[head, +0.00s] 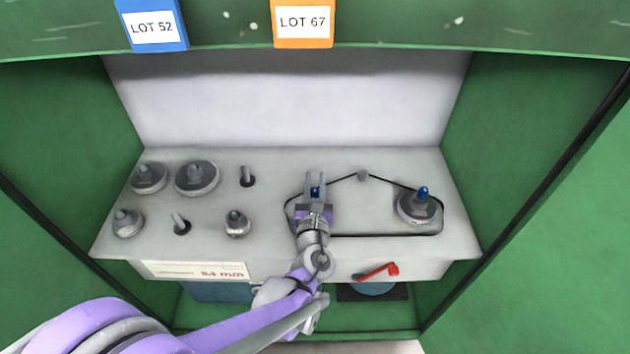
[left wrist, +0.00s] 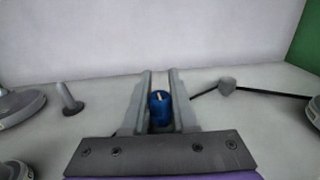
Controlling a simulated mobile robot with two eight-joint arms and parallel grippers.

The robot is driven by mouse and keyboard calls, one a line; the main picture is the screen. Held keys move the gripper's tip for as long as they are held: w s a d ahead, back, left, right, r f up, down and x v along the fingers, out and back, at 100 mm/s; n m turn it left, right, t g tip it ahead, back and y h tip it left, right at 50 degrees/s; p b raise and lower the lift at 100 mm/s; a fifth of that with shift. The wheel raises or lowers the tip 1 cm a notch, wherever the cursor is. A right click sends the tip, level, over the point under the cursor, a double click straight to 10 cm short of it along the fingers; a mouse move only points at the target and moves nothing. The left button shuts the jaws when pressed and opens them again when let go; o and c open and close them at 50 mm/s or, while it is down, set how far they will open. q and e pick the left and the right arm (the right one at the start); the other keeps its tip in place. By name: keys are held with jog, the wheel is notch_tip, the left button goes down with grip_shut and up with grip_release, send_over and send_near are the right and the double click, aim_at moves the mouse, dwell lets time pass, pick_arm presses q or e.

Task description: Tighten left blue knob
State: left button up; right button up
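The left blue knob (head: 315,192) stands on the grey machine top inside the left end of the black belt loop. My left gripper (head: 316,183) reaches over it with one finger on each side. In the left wrist view the blue knob (left wrist: 160,110) fills the gap between the fingers (left wrist: 161,100), which look closed against its sides. The pulley or base below this knob is hidden by the gripper. The right blue knob (head: 423,192) stands upright on a round grey pulley (head: 418,208). My right gripper is not in view.
Several grey spindles and discs, such as a large disc (head: 197,179), stand left of the belt. A small grey post (head: 362,175) holds the belt (head: 390,184) up at the back. A red lever (head: 378,271) is on the front face. Green walls (head: 540,150) enclose both sides.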

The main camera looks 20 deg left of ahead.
pick_arm(q)
jog(key=shift+r, duration=0.1)
grip_shut()
jog(key=shift+w+d+r+m+t+h, duration=0.1)
jog(key=shift+m+t+h, duration=0.2)
jog(key=shift+m+h, duration=0.35)
jog(key=shift+d+h+p, duration=0.1)
jog(key=shift+h+p, duration=0.2)
jog(key=shift+h, duration=0.15)
jog(key=shift+d+f, duration=0.1)
jog(key=shift+f, duration=0.1)
jog(key=o, duration=0.9)
grip_release()
jog(key=shift+c, duration=0.2)
jog(key=s, duration=0.7)
jog(key=s+d+p, duration=0.1)
jog(key=s, duration=0.3)
